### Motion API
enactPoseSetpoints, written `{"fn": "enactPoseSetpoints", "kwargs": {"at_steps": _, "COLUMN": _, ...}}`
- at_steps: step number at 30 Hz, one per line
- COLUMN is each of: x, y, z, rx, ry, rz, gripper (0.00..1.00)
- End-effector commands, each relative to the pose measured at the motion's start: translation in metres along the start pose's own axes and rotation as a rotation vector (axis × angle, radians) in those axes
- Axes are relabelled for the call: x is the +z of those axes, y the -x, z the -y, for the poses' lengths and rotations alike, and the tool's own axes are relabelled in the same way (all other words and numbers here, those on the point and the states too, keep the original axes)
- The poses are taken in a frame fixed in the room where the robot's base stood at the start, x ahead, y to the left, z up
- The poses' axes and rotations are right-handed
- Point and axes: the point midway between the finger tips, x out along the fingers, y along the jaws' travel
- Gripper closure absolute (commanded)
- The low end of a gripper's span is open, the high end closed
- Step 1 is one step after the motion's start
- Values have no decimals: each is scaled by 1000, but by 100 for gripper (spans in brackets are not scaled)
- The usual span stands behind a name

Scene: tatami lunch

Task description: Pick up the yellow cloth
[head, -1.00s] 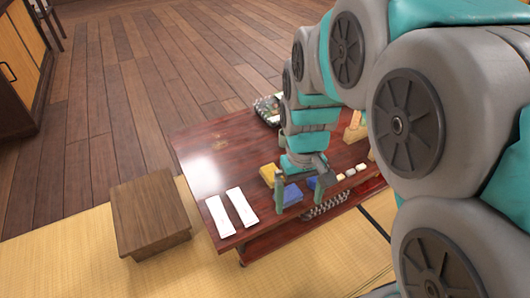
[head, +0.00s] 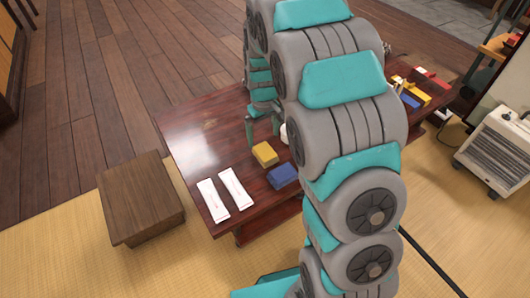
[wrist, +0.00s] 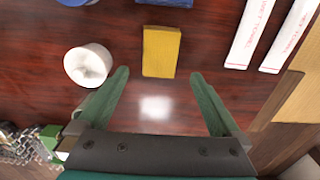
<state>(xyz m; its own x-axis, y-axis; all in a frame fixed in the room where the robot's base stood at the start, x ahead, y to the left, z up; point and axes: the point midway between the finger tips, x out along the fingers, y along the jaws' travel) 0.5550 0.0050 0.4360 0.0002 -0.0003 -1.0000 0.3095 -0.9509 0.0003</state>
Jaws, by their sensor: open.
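The yellow cloth (head: 264,153) is a small folded block lying flat on the dark red wooden table (head: 190,135). In the wrist view the yellow cloth (wrist: 161,52) lies just beyond my fingertips, centred between them. My gripper (wrist: 160,75) is open and empty, with its two green fingers spread wider than the cloth. In the head view my gripper (head: 262,125) is on the far side of the cloth, partly hidden by my arm. No contact with the cloth shows.
A blue folded cloth (head: 283,174) lies close to the yellow one. Two white packets (head: 225,194) lie to the left. A white round object (wrist: 88,65) stands beside my left finger. A wooden stool (head: 140,195) is left of the table; a heater (head: 495,150) is at right.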

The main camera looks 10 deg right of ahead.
Motion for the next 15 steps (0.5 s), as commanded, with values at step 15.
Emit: {"fn": "enactPoseSetpoints", "kwargs": {"at_steps": 15, "x": 9, "y": -58, "z": -2, "rx": -2, "ry": -1, "rz": 5, "gripper": 0}}
